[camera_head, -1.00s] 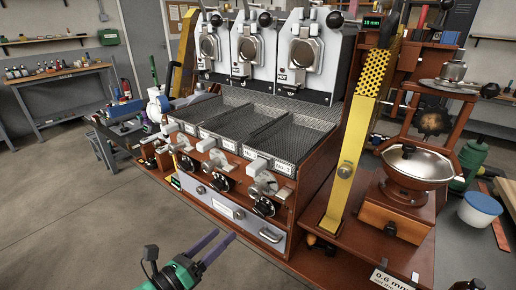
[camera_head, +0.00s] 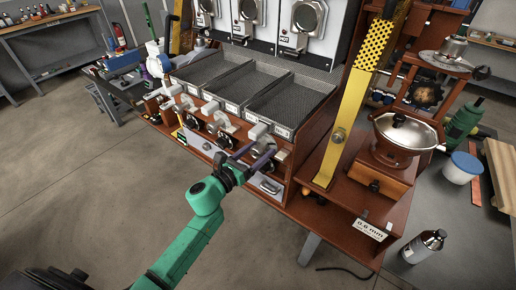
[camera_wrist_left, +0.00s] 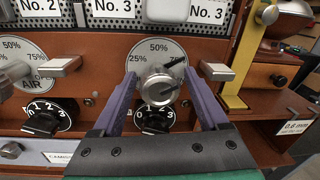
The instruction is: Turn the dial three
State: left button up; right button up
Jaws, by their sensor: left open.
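I cannot tell whether the fingers touch anything. My right gripper is out of view.
The second column's black dial (camera_wrist_left: 48,118) is to the left. A white-ended lever (camera_wrist_left: 217,72) projects near the right finger. Mesh trays (camera_head: 290,105) are above the panel, and a drawer handle (camera_head: 270,186) is below. A yellow post (camera_head: 340,135) stands to the right.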

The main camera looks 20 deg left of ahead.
pick_arm(q)
grip_shut()
